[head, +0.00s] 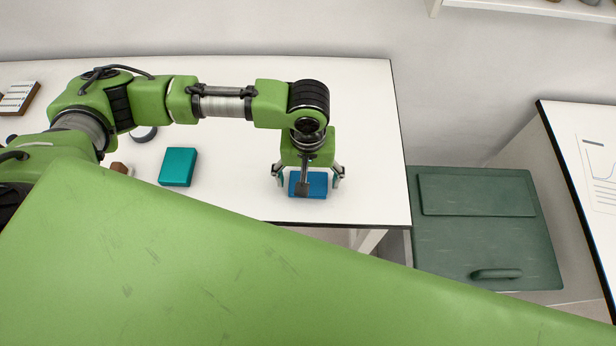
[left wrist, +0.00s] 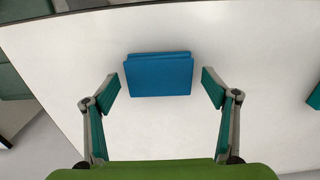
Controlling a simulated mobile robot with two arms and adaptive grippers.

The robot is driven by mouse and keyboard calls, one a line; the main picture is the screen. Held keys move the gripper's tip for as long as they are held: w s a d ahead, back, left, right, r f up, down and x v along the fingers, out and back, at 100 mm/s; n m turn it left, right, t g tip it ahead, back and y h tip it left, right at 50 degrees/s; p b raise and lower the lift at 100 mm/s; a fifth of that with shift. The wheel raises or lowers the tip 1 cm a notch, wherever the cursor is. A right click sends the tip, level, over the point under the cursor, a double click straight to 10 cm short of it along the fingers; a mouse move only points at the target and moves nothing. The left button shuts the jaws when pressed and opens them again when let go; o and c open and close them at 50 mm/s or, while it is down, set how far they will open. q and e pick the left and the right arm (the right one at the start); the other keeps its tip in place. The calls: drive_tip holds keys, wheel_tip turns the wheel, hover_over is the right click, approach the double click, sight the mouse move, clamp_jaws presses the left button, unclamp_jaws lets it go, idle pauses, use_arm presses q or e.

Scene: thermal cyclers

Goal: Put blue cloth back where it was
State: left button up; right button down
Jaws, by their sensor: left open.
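The blue cloth (head: 316,185) is a folded rectangle lying on the white table near its front right corner. In the left wrist view the cloth (left wrist: 158,76) lies ahead of the fingertips and between their lines. My left gripper (head: 308,180) points down above the cloth, with its fingers spread wide to either side. It also shows open and empty in the left wrist view (left wrist: 160,84). I cannot tell the exact height of the fingertips above the table. My right gripper is not in view.
A teal folded cloth (head: 178,167) lies left on the white table (head: 362,120). A dark round object (head: 144,133) and a brown item (head: 121,168) sit further left, partly hidden. A dark green cabinet (head: 475,245) stands right of the table, and another table (head: 585,150) lies beyond it.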

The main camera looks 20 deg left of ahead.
use_arm(q)
wheel_tip(320, 180, up, 12)
drive_tip(key=b, duration=0.1)
idle(0.7)
drive_tip(key=shift+s, duration=0.1)
